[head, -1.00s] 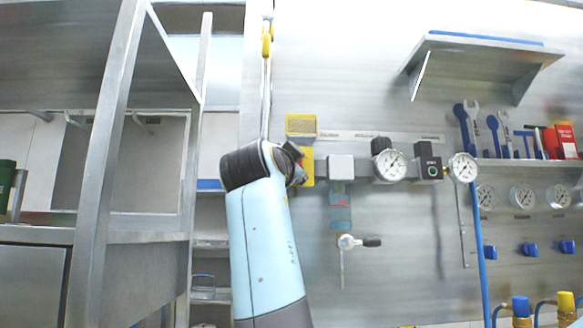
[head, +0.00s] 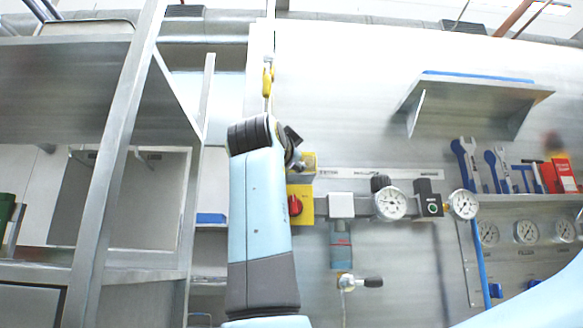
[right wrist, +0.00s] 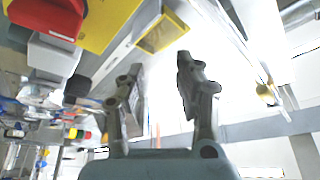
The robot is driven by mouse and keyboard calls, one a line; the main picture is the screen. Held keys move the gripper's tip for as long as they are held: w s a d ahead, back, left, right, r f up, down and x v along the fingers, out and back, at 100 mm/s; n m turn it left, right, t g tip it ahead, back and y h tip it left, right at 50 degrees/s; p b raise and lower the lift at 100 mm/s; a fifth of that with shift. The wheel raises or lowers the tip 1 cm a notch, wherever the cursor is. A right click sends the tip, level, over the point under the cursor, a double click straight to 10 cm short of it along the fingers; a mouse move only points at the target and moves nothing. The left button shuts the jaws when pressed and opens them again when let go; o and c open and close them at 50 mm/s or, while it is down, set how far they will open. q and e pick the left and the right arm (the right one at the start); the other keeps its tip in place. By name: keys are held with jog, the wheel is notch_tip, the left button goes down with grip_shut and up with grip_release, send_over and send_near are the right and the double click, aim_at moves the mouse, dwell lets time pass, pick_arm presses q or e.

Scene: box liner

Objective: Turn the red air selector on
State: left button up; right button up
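The red air selector (head: 295,205) is a red knob on a yellow plate (head: 306,216) on the metal wall, just right of my right forearm in the head view. The forearm covers its left edge. In the right wrist view the red selector (right wrist: 48,16) is at the top left corner, partly cut off, beside its yellow plate (right wrist: 104,20). My right gripper (right wrist: 158,66) is open and empty, its fingers apart and clear of the selector. In the head view the right gripper is mostly hidden behind my wrist, above the selector. My left gripper is not in view.
A yellow box (head: 308,165) sits above the yellow plate. A grey block (head: 341,206), a gauge (head: 390,203) and a black unit (head: 429,198) run to the right. A lever valve (head: 346,283) hangs below. A steel frame (head: 120,140) stands left; a shelf (head: 480,92) juts out upper right.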

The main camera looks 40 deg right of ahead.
aim_at(294, 207)
jog(key=s+a+r+n+t+h+p, duration=0.2)
jog(key=s+r+n+t+h+p, duration=0.1)
jog(key=s+p, duration=0.15)
jog(key=s+a+f+n+t+y+p, duration=0.1)
jog(key=s+f+n+y+p, duration=0.1)
jog(key=f+n+y+p, duration=0.5)
jog(key=s+a+f+n+t+y+p, duration=0.1)
jog(key=s+f+n+p, duration=0.1)
jog(key=f+n+p, duration=0.6)
jog(key=w+d+m, duration=0.1)
jog(key=w, duration=0.1)
jog(key=w+d+m+p, duration=0.1)
jog(key=w, duration=0.1)
jog(key=w+d+r+m, duration=0.1)
jog(key=w+d, duration=0.1)
jog(key=shift+w, duration=0.4)
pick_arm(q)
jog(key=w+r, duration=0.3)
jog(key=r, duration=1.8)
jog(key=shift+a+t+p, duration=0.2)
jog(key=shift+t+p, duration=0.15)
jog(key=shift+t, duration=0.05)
pick_arm(e)
jog(key=shift+x, duration=0.75)
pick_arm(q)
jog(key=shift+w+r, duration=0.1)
pick_arm(e)
jog(key=shift+c, duration=0.4)
grip_shut()
